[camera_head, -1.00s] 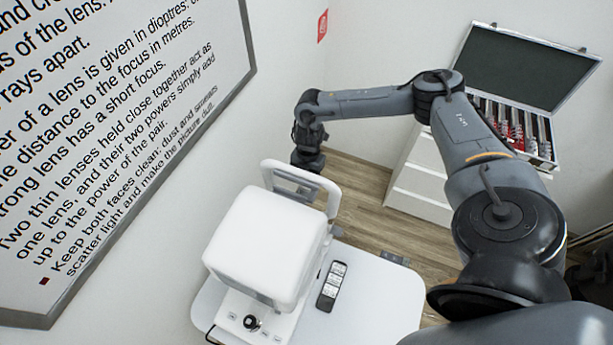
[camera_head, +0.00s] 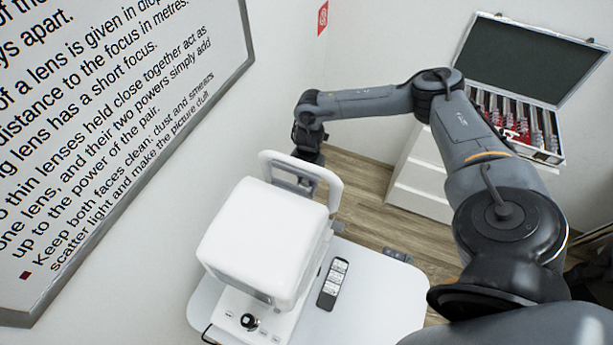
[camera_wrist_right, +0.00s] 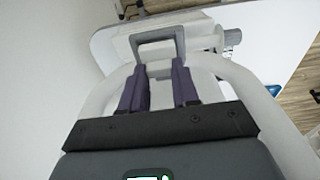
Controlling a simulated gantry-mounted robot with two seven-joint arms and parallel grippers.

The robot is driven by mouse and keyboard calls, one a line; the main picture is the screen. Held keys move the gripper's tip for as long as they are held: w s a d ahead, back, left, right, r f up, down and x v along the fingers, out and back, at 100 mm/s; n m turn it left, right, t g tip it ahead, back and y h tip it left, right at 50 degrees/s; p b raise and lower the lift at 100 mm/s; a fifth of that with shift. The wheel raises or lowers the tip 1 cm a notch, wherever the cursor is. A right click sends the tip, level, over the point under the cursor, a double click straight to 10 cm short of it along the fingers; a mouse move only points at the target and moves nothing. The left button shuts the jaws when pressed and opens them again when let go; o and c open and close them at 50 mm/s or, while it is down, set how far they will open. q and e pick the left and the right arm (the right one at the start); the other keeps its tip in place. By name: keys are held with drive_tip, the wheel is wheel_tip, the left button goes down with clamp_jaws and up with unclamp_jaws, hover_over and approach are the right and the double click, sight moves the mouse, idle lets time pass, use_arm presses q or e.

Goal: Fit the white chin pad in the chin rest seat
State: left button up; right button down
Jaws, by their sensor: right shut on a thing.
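The white chin pad (camera_wrist_right: 158,50) shows between the ends of the purple fingers of my right gripper (camera_wrist_right: 160,80) in the right wrist view. The gripper is shut on it. The grey chin rest seat (camera_wrist_right: 180,42) borders the pad there; I cannot tell whether the pad rests in it or hangs just above. In the head view my right gripper (camera_head: 306,156) is at the far side of the white head frame (camera_head: 334,186). Its fingertips and the pad are hidden there. My left gripper is not in view.
The white instrument (camera_head: 262,240) stands on a white table (camera_head: 375,300) with a dark remote (camera_head: 333,284) beside it. An open lens case (camera_head: 555,150) sits on a white drawer cabinet at the back right. A text panel (camera_head: 90,130) hangs on the left wall.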

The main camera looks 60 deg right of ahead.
idle(0.3)
idle(0.7)
drive_tip(key=shift+p, duration=0.5)
idle(0.3)
idle(0.6)
drive_tip(key=shift+f, duration=0.6)
idle(0.3)
drive_tip(key=c, duration=0.8)
unclamp_jaws()
drive_tip(key=shift+o, duration=0.2)
drive_tip(key=shift+r, duration=0.1)
